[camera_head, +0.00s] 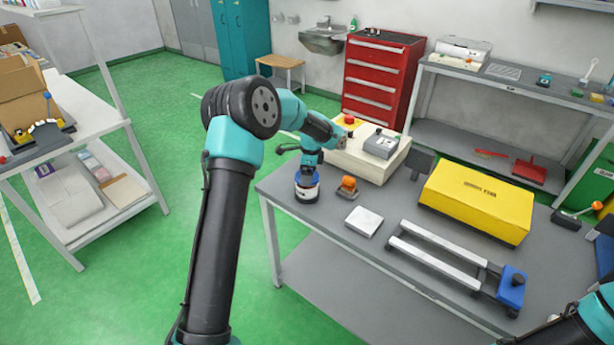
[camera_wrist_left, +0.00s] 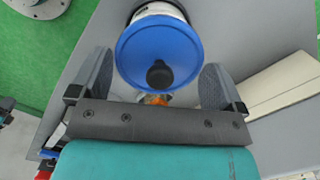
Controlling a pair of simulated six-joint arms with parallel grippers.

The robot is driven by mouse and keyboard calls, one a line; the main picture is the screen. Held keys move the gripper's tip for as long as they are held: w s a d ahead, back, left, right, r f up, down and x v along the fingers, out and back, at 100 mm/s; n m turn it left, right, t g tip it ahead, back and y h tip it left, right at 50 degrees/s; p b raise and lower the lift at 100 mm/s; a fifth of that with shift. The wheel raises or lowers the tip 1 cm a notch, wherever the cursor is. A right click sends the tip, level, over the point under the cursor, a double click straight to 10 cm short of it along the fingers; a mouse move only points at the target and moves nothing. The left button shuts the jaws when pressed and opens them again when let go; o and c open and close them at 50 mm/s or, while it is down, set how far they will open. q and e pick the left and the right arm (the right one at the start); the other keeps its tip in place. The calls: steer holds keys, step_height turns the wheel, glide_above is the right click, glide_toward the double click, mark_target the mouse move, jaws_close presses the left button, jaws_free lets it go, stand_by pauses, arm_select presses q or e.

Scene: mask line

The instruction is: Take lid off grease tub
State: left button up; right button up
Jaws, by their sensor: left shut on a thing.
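The grease tub (camera_head: 305,195) is a small white and blue round container standing upright near the left corner of the grey workbench. Its blue lid (camera_wrist_left: 150,48) with a black knob (camera_wrist_left: 159,74) fills the upper middle of the left wrist view, with a strip of white tub wall (camera_wrist_left: 158,10) behind it. My left gripper (camera_head: 308,172) is over the tub; in the left wrist view its two fingers (camera_wrist_left: 158,66) lie on either side of the lid and are shut on it. Whether the lid is clear of the tub cannot be told. My right gripper is outside the views.
Right of the tub are an orange-topped piece (camera_head: 347,186), a white pad (camera_head: 364,222) and a cream box with a red button (camera_head: 368,158). A yellow case (camera_head: 476,203) and a railed fixture (camera_head: 440,262) lie further right. Bare bench surrounds the pad.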

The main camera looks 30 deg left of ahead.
arm_select(q)
steer(key=s+d+r, duration=0.2)
steer(key=s+d, duration=0.6)
steer(key=s, duration=0.5)
steer(key=shift+s+d+r, duration=0.2)
steer(key=shift+s+r, duration=0.1)
steer(key=shift+s, duration=0.05)
